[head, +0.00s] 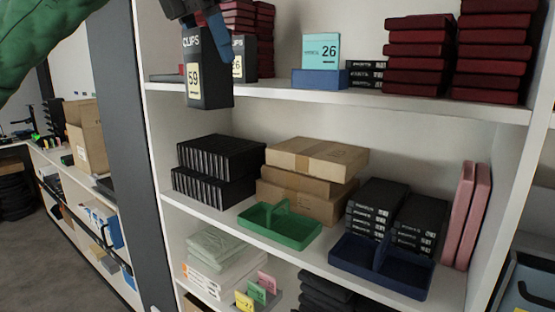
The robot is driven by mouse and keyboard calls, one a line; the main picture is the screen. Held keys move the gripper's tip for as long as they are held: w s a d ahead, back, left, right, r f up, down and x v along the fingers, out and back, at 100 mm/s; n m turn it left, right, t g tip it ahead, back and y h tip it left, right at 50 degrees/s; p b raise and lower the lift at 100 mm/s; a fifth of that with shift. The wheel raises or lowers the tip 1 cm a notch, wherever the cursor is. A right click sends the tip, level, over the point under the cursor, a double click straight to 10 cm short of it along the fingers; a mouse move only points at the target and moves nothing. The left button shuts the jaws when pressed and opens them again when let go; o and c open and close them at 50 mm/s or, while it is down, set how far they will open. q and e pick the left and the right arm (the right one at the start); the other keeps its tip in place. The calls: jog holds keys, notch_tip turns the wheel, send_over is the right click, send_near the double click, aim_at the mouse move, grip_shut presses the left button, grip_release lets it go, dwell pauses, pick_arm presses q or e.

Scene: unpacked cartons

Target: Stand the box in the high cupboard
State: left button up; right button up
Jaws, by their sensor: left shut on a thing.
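My left gripper (206,28) comes in from the top and is shut on a dark box (208,85) marked CLIPS with a pale 59 label. The box hangs upright in front of the left end of the upper shelf (330,101), its lower end below the shelf's front edge. The gripper hides part of the box's top. A similar dark CLIPS box (239,72) with a 26 label stands on the upper shelf behind it, partly hidden. My right gripper is not in view.
The upper shelf also holds dark red stacks (415,55), a blue holder (320,79) with a teal 26 card (321,50), and small black boxes (366,73). Bare shelf shows between the 26 box and the blue holder. The middle shelf holds cartons (318,158) and a green caddy (280,228).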

pick_arm(q)
jog(key=w+a+f+m+g, duration=0.1)
jog(key=w+f+m+g, duration=0.2)
jog(key=f, duration=0.8)
jog(key=w+a+f+m+h, duration=0.15)
jog(key=w+f+m, duration=0.3)
jog(key=f, duration=0.75)
jog(key=w+a+f+m+g+y, duration=0.1)
jog(key=w+f+m+g, duration=0.3)
jog(key=f, duration=0.7)
jog(key=s+a+f+m+y, duration=0.1)
jog(key=f+m, duration=0.4)
jog(key=f, duration=0.6)
jog(key=s+a+f+m+y, duration=0.1)
jog(key=s+a+f+m, duration=0.2)
jog(key=f, duration=0.9)
jog(key=s+a+f+m+y, duration=0.1)
jog(key=s+a+f+m, duration=0.1)
jog(key=s+f+m, duration=0.5)
notch_tip(320, 180, down, 5)
jog(key=shift+s+f+g+y, duration=0.2)
jog(key=shift+s+g+y, duration=0.05)
jog(key=shift+g+y, duration=0.1)
jog(key=shift+a+r, duration=0.1)
jog(key=shift+a, duration=0.05)
